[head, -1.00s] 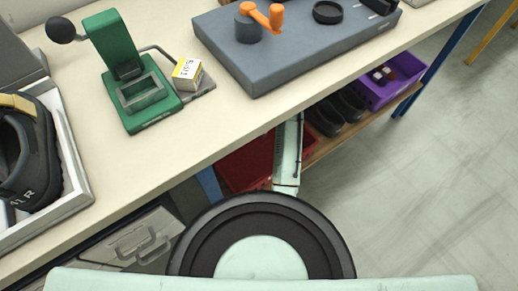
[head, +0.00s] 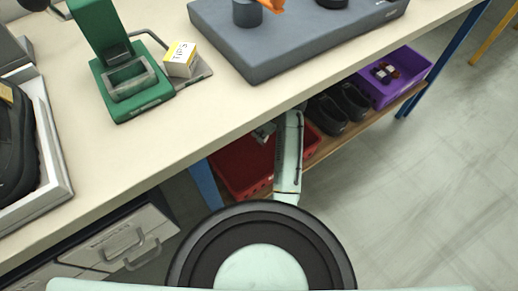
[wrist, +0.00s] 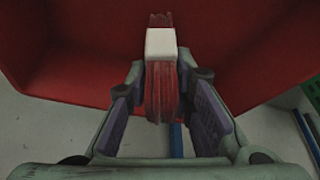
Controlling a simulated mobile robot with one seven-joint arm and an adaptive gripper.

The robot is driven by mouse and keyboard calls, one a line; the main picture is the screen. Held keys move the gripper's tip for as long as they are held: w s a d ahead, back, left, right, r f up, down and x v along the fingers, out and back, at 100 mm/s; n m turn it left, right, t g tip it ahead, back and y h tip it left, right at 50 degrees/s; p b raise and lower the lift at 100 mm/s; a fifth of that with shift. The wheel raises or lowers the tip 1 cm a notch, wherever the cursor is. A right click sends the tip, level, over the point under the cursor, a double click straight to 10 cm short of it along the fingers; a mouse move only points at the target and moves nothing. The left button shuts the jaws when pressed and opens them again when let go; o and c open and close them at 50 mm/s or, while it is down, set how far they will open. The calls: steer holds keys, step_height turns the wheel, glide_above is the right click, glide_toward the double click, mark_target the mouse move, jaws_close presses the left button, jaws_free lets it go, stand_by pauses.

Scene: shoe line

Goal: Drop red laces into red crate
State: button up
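The red crate (head: 232,168) sits on the shelf under the workbench, partly hidden by the bench edge and my arm. Its red inner wall (wrist: 70,60) fills the upper wrist view. My gripper (wrist: 162,60) is at the crate, with its fingertips on either side of the white band of the red laces (wrist: 165,100). The fingers look closed on this band, and the laces' loose ends run back between the purple pads. In the head view my gripper (head: 264,132) is small and mostly hidden by my arm and the bench edge.
A purple crate (head: 425,78) with small items and dark shoes (head: 340,105) stand right of the red crate. The bench (head: 215,120) overhangs the shelf. On it are a green press (head: 130,85), a small box (head: 181,58) and a grey fixture (head: 290,45). A blue leg (head: 206,185) stands left.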

steer(key=o, duration=0.4)
steer(key=shift+r, duration=0.1)
steer(key=v, duration=0.7)
steer(key=shift+d+r, duration=0.1)
stand_by(0.4)
